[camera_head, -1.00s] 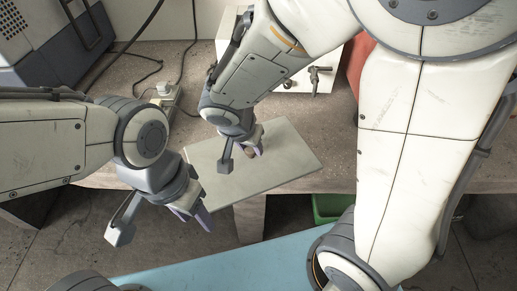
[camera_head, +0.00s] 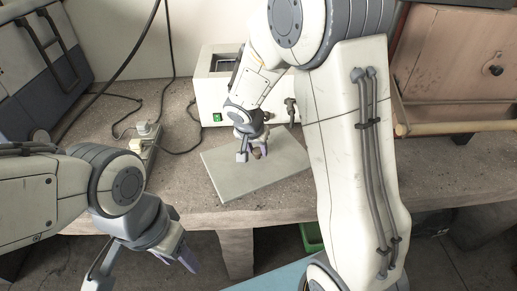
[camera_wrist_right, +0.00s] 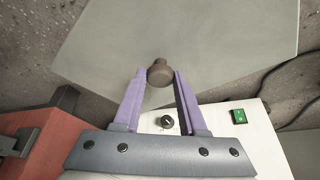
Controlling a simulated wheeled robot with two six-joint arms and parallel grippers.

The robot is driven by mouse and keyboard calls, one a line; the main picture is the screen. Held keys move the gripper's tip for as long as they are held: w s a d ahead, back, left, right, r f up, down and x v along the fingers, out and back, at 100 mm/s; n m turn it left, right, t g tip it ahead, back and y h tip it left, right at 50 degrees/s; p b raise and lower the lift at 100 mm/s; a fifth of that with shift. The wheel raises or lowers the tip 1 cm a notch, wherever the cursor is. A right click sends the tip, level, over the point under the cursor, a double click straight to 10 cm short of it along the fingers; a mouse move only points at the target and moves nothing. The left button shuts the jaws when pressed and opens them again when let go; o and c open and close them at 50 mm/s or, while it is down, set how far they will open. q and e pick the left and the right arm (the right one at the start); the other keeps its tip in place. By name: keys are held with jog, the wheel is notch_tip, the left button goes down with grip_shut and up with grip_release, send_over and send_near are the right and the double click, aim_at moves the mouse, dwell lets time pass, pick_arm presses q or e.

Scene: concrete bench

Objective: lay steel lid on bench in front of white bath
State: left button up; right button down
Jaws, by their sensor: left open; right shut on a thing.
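The steel lid (camera_head: 235,179) is a flat grey rectangular plate with a small brown knob (camera_wrist_right: 160,72). It lies level at the bench top, in front of the white bath (camera_head: 208,95), and turned at an angle to it. I cannot tell whether it touches the bench. My right gripper (camera_head: 257,149) is shut on the lid's knob from above. In the right wrist view the purple fingers stand either side of the knob, with the plate (camera_wrist_right: 215,40) beyond. My left gripper (camera_head: 180,259) is open and empty, low in front of the bench edge.
The concrete bench (camera_head: 292,196) has bare space left and right of the lid. A power strip (camera_head: 146,150) with cables lies to the left. A grey-blue device (camera_head: 35,85) stands far left, a reddish box (camera_head: 447,60) at right. A green bin (camera_head: 312,236) is below the bench.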

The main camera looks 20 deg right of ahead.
aim_at(258, 149)
jog(key=shift+w+d, duration=0.2)
jog(key=shift+w, duration=0.05)
jog(key=shift+w+d+r+p, duration=0.1)
jog(key=shift+w+d+p, duration=0.2)
jog(key=shift+w+d, duration=0.05)
notch_tip(258, 149, down, 3)
jog(key=shift+w+d+b, duration=0.1)
jog(key=shift+w+b, duration=0.05)
jog(key=shift+b, duration=0.4)
jog(key=shift+f, duration=0.35)
jog(key=shift+f+b, duration=0.2)
jog(key=shift+b, duration=0.1)
jog(key=shift+c, duration=2.3)
grip_release()
